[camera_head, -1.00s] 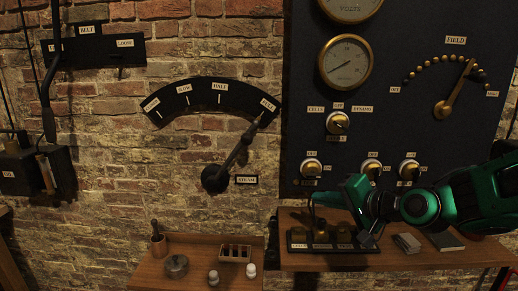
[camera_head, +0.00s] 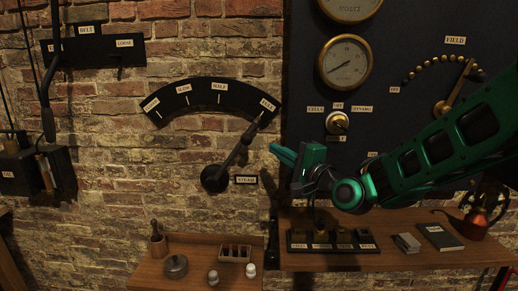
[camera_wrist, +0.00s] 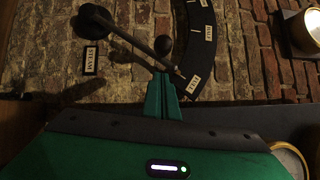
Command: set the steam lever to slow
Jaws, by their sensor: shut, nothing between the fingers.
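The steam lever (camera_head: 234,161) is a dark arm on a round pivot on the brick wall. It leans up and right, its pointed end at the FULL label of the black arc plate (camera_head: 212,97). SLOW (camera_head: 183,89) is on the arc's left part, between the leftmost label and HALF. My gripper (camera_head: 277,151) is green, shut and empty, to the right of the lever and apart from it in the head view. In the wrist view the shut fingers (camera_wrist: 163,84) point toward the lever (camera_wrist: 128,37), with its knob just beyond the tips; I cannot tell the gap.
A black panel with gauges (camera_head: 345,62) and knobs stands right of the lever, behind my arm. Below are a wooden shelf (camera_head: 185,249) with small jars and a bench (camera_head: 300,262) with a black key block.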

